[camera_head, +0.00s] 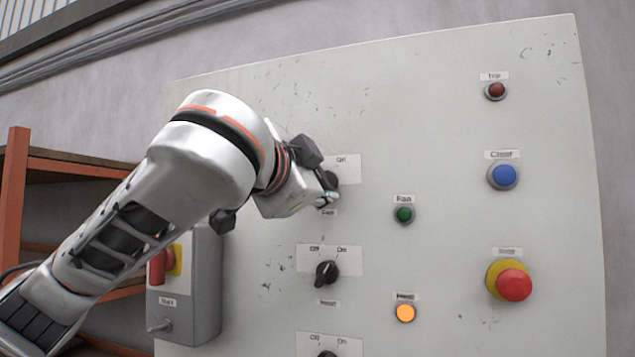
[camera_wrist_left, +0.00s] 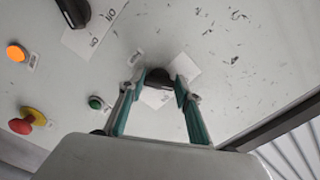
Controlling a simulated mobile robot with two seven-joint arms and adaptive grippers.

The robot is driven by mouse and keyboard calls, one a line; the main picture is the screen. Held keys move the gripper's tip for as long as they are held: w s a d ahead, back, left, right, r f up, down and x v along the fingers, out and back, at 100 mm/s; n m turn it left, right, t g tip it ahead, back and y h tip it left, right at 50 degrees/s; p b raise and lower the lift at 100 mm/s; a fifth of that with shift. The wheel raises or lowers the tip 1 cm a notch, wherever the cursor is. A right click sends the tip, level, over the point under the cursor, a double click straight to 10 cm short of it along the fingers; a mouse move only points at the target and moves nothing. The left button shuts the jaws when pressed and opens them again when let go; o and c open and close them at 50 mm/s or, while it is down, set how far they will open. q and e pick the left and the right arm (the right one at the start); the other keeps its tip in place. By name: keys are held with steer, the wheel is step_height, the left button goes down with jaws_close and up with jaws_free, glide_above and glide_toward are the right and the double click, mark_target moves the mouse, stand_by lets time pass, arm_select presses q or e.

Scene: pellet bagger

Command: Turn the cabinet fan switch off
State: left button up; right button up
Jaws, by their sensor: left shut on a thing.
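The fan switch (camera_head: 332,180) is a black rotary knob on a white plate near the middle of the light grey cabinet front. "Off" and "Fan" labels show beside it, and my gripper covers much of it. My left gripper (camera_head: 328,197) reaches it from the left and is shut on the knob. In the left wrist view the black knob (camera_wrist_left: 158,77) sits between the two fingers of my left gripper (camera_wrist_left: 158,90). My right gripper is not in view.
Below is the heat switch (camera_head: 326,273); its orange lamp (camera_head: 405,312) glows. A grey box (camera_head: 196,300) with a red handle juts out at lower left.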

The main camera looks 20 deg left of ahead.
arm_select(q)
steer(key=o, duration=1.1)
steer(key=s, duration=1.2)
steer(key=shift+a, duration=0.2)
